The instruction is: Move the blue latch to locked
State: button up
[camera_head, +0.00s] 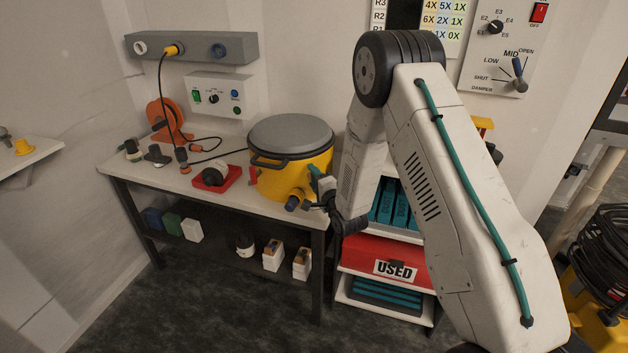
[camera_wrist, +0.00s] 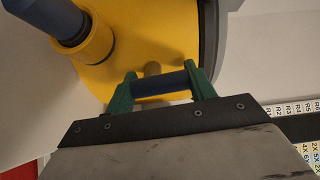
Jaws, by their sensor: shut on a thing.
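The yellow drum (camera_head: 285,180) with its grey lid (camera_head: 290,136) stands at the right end of the bench. My gripper (camera_head: 318,178) is at the drum's right side, just below the lid. In the wrist view my gripper (camera_wrist: 160,78) has its green fingers shut on the blue latch (camera_wrist: 160,86), a short blue bar against the yellow wall. A stub shows behind the bar. In the head view the latch is hidden behind my gripper, and I cannot tell its position against any locked mark.
A blue hose port (camera_head: 293,203) juts from the drum near my gripper; it also shows in the wrist view (camera_wrist: 58,20). A red tray with a black part (camera_head: 213,176) is left of the drum. Shelves with a red USED bin (camera_head: 375,257) stand at right.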

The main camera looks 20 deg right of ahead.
jog(key=shift+d+m, duration=0.1)
jog(key=shift+m, duration=0.5)
jog(key=o, duration=1)
jog(key=shift+s, duration=0.1)
jog(key=s, duration=0.2)
jog(key=s+d, duration=0.1)
jog(key=s, duration=0.4)
jog(key=shift+s+d, duration=0.15)
jog(key=shift+s, duration=0.15)
